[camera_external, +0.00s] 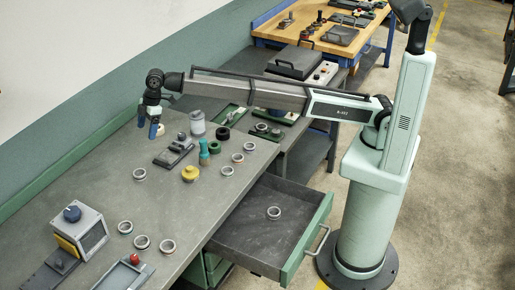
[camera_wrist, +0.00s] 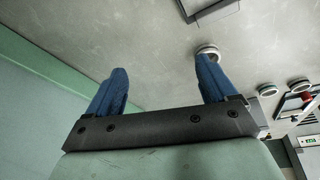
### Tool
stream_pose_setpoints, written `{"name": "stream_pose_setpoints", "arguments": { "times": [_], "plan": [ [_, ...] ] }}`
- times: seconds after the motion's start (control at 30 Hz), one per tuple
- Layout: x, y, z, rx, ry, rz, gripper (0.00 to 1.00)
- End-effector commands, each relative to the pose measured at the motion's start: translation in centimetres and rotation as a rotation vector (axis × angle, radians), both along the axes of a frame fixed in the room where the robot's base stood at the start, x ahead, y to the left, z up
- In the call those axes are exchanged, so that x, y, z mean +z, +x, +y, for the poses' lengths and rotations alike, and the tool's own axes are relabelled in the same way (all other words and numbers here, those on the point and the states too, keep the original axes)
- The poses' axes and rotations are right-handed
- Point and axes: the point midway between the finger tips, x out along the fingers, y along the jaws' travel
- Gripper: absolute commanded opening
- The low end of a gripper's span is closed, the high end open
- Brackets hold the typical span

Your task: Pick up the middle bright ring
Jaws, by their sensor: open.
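My gripper (camera_external: 147,124) is open and empty above the far left part of the grey bench. In the wrist view its two blue fingers (camera_wrist: 161,78) are spread apart with nothing between them. Bright metal rings lie flat on the bench. Three form a row near the front: left (camera_external: 125,227), middle (camera_external: 141,242) and right (camera_external: 167,246). Three more form a slanted row by the drawer, its middle one here (camera_external: 237,157). A single ring (camera_external: 139,174) lies nearer my gripper. The wrist view shows one ring (camera_wrist: 207,50) by the right fingertip. Which ring is meant I cannot tell.
An open drawer (camera_external: 309,240) holds another ring (camera_external: 274,213). A yellow knobbed piece (camera_external: 190,173), a teal piece (camera_external: 204,152) and a dark fixture (camera_external: 174,153) stand mid-bench. A box with a blue knob (camera_external: 82,230) is at the front left. The bench's left middle is largely clear.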

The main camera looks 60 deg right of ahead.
Motion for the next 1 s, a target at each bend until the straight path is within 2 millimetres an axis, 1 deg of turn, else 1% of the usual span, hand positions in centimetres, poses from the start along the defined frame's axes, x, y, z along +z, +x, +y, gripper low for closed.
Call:
{"name": "stream_pose_setpoints", "arguments": {
  "times": [0.03,0.1,0.2,0.23,0.33,0.47,0.67,0.8,0.9,1.0],
  "plan": [
    [0.8,-0.9,2.6,0.041,-0.003,0.015,0.85],
    [1.5,-2.4,4.9,0.088,-0.005,0.036,0.85],
    [2.2,-3.9,7.2,0.135,-0.01,0.056,0.85],
    [2.3,-4.2,7.6,0.145,-0.011,0.061,0.85],
    [2.4,-5.0,8.5,0.165,-0.013,0.07,0.85],
    [1.8,-5.2,8.8,0.17,-0.013,0.073,0.85],
    [-0.7,-5.0,9.4,0.167,-0.013,0.073,0.85],
    [-3.1,-4.8,10.0,0.167,-0.013,0.072,0.85],
    [-4.5,-4.7,10.4,0.167,-0.013,0.072,0.85],
    [-5.5,-4.6,10.7,0.166,-0.012,0.071,0.85]
  ]
}}
